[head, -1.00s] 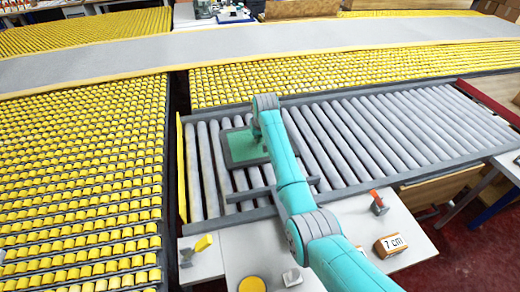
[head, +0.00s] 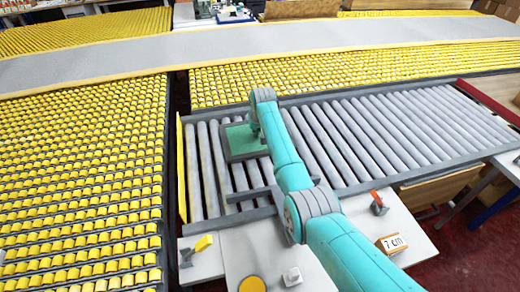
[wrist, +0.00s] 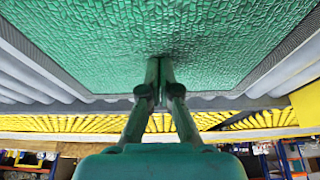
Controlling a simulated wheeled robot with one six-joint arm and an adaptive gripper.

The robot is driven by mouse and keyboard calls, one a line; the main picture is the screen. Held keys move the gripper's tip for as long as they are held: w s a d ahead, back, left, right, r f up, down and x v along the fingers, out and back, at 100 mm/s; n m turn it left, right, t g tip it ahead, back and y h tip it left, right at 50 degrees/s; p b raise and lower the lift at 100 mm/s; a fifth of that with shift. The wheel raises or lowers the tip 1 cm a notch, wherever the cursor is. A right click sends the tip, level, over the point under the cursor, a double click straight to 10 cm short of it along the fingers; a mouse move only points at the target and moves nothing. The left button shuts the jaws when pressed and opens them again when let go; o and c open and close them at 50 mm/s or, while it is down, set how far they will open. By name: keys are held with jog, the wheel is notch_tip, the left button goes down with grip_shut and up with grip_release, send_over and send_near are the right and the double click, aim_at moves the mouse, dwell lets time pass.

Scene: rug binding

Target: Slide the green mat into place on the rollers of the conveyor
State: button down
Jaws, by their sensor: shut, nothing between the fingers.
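The green mat (head: 238,141) has a textured top and a dark grey edge. It lies flat on the grey rollers (head: 355,130) of the conveyor, toward their left end. In the wrist view the mat (wrist: 90,35) fills the upper part of the picture. My gripper (wrist: 160,62) is shut and empty, with its fingertips at the mat's surface. Whether they press on it I cannot tell. In the head view my arm covers the mat's right side and the fingertips are hidden.
A grey bar frame (head: 250,195) sits on the rollers nearer than the mat. A yellow rail (head: 181,172) edges the conveyor's left end. A white table (head: 250,240) in front carries a 7 cm block (head: 392,243) and a red-handled piece (head: 377,200). Rollers to the right are bare.

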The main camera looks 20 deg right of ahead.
jog(key=shift+w+f, duration=0.1)
jog(key=shift+w, duration=0.2)
jog(key=shift+w+d, duration=0.15)
jog(key=shift+w, duration=1.2)
jog(key=shift+w, duration=0.1)
